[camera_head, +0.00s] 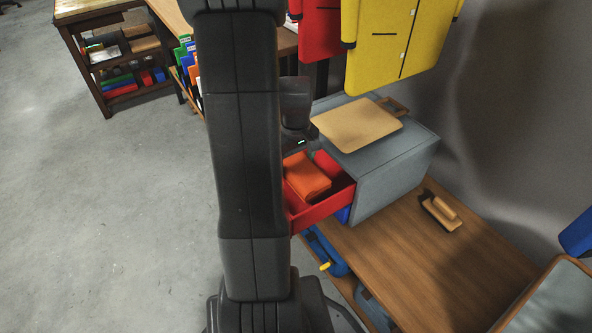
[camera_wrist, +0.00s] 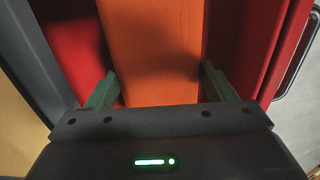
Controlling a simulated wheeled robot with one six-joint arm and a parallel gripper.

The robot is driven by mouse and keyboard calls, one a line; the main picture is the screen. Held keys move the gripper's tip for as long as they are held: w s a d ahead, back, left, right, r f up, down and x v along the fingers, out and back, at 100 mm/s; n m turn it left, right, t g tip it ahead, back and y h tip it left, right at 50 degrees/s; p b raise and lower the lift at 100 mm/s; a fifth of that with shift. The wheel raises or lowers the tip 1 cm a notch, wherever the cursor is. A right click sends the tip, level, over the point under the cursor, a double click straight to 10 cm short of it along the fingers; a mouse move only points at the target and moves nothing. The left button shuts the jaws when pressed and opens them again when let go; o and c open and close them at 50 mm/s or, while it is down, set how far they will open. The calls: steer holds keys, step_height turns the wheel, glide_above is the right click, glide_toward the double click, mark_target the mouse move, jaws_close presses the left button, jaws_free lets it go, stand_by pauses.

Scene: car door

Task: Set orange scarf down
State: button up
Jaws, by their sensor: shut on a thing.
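The orange scarf (camera_head: 308,177) looks like a folded orange block. It is inside the open red drawer (camera_head: 330,203), in the left part of the drawer as far as my arm lets me see. In the wrist view the scarf (camera_wrist: 152,45) runs between the two fingers of my gripper (camera_wrist: 158,88), which is shut on it. The red drawer walls (camera_wrist: 285,50) show on both sides there. My arm hides part of the drawer in the head view, and I cannot tell whether the scarf touches the drawer floor.
The drawer slides out of a grey cabinet (camera_head: 385,180) on a wooden bench (camera_head: 410,255). A wooden board (camera_head: 357,125) lies on the cabinet. A wooden handled block (camera_head: 441,212) is on the bench. Red (camera_head: 320,30) and yellow (camera_head: 398,45) garments hang above. Open floor (camera_head: 110,220) is at left.

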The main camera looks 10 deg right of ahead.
mark_target(296, 161)
steer(key=shift+f, duration=1.3)
steer(key=shift+b, duration=0.3)
steer(key=shift+f, duration=0.2)
steer(key=o, duration=1.1)
steer(key=shift+c, duration=0.2)
step_height(296, 161, up, 12)
steer(key=p, duration=0.4)
steer(key=shift+r, duration=0.2)
